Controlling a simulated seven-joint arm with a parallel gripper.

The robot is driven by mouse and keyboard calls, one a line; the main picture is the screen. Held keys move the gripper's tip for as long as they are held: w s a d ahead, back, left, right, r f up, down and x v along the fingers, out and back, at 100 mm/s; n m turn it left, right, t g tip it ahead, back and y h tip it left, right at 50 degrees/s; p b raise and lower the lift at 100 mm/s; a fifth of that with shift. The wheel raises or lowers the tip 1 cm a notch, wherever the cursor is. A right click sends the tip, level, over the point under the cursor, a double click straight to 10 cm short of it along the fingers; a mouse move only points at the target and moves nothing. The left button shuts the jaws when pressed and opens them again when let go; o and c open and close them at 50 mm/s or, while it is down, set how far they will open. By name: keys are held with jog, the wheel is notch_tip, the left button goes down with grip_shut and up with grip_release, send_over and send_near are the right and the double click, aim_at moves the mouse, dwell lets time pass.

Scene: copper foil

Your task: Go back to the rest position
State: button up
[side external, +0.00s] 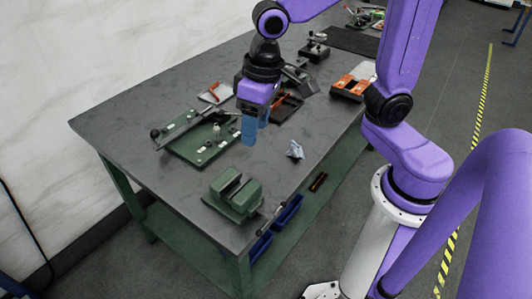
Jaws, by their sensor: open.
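My gripper (255,128) hangs above the middle of the dark worktable (125,116), pointing down. Its two blue fingers stand apart with nothing visible between them. The fingers appear over the table to the right of a green board with metal parts (203,148). A small crumpled blue-grey piece (295,150) lies on the table to the right of the fingers and apart from them. I cannot tell whether it is foil. Part of the table behind my gripper is hidden.
A green vise (234,192) stands at the table's front edge. A dark tray (286,108) and an orange-and-black holder (352,87) lie behind my gripper. A small device (315,47) stands farther back. The left table corner is clear. Blue bins (288,211) sit below.

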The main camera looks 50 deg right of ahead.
jog(key=s+d+f+n, duration=0.1)
jog(key=s+d+n, duration=0.3)
jog(key=s, duration=0.3)
jog(key=s+d+f+n, duration=0.2)
jog(key=s+d+n, duration=0.2)
jog(key=s, duration=0.3)
jog(key=shift+d+n+g+h, duration=0.15)
jog(key=shift+n+g+h, duration=0.2)
jog(key=shift+n, duration=0.35)
jog(key=shift+r, duration=0.1)
dwell(0.6)
